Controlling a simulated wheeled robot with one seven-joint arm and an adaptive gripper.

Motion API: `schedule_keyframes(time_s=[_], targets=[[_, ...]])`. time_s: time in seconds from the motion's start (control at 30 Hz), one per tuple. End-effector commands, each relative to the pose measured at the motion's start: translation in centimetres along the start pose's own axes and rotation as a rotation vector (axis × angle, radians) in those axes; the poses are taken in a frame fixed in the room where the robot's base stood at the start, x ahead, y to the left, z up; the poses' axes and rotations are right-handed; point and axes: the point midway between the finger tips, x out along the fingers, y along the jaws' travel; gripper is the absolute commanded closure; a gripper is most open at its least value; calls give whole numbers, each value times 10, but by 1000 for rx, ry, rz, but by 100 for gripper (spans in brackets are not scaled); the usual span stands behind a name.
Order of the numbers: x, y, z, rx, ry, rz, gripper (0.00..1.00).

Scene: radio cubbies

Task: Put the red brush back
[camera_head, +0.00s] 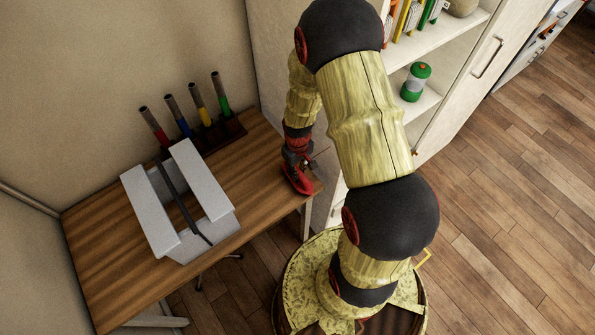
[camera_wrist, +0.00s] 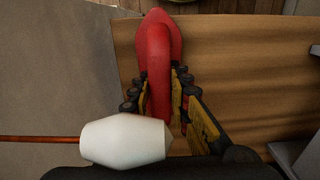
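The red brush (camera_head: 297,178) is at the right end of the wooden desk in the head view. My gripper (camera_head: 298,158) is shut on it; the arm partly hides the grip. In the wrist view, the red brush (camera_wrist: 160,50) has a narrow handle between the finger pads of my gripper (camera_wrist: 161,95) and a wider end pointing up the picture. The desk's wood lies beneath it. I cannot tell whether the brush touches the desk.
A grey box (camera_head: 210,188) with a black bar stands on the desk (camera_head: 110,262). Behind it, a dark rack (camera_head: 222,131) holds several colour-banded tubes. Shelves at right hold a green jar (camera_head: 416,82). A white rounded thing (camera_wrist: 125,140) on a thin rod shows close to the wrist camera.

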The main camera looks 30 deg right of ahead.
Motion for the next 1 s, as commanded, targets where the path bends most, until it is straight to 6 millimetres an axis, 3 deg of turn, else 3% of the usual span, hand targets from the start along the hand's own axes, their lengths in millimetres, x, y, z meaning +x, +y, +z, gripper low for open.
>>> schedule_keyframes(time_s=[0.3, 0.67, 0.83, 1.0], targets=[[0, 0, 0, 0, 0, 0, 64], [-4, 0, 0, 0, 0, 0, 63], [-26, 0, -1, 0, 3, 1, 63], [-62, 0, -2, 0, 5, 2, 63]])
